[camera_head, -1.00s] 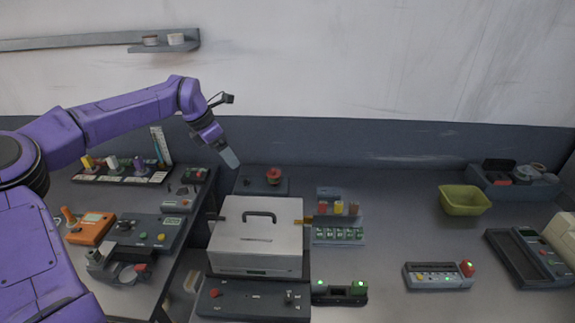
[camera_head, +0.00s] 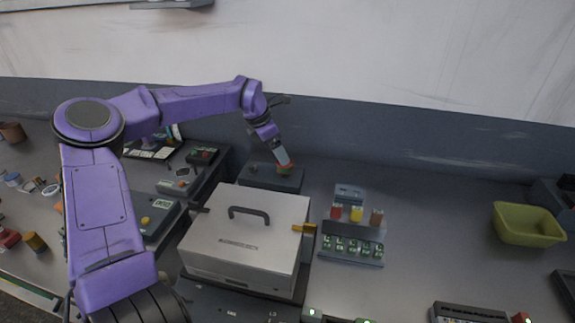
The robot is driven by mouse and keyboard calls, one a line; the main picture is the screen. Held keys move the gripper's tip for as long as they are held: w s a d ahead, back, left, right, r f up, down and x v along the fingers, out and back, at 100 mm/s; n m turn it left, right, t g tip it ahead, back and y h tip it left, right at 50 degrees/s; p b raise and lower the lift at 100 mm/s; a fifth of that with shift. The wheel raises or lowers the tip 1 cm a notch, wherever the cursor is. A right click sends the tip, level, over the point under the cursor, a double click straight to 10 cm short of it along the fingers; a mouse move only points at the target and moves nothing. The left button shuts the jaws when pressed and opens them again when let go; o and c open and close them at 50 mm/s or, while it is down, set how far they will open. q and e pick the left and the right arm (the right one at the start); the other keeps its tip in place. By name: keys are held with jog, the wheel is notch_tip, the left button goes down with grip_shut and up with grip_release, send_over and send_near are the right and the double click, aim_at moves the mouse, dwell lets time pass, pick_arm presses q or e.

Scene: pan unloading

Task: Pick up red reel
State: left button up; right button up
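A small red cylinder (camera_head: 337,211) also stands in a rack beside a yellow and a brown one. My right gripper is not in view.
A pale metal box (camera_head: 235,250) with a dark handle (camera_head: 249,213) stands in front of my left gripper. A rack (camera_head: 352,250) with green-marked slots is to its right. A yellow-green bin (camera_head: 527,225) stands at the right. The table between rack and bin is clear.

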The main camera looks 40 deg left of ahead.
pick_arm(q)
jog(key=shift+w+f, duration=0.15)
jog(key=shift+f, duration=0.25)
jog(key=shift+w+d+f+p, duration=0.1)
jog(key=shift+w+f+p, duration=0.1)
jog(key=shift+f+p, duration=0.15)
jog(key=x, duration=0.2)
jog(key=p+x, duration=0.1)
jog(key=shift+w+f, duration=0.25)
jog(key=shift+w, duration=0.15)
jog(key=shift+w+d+f, duration=0.1)
jog(key=shift+w+f, duration=0.1)
jog(key=shift+f, duration=0.15)
jog(key=shift+s, duration=0.1)
jog(key=c, duration=1.2)
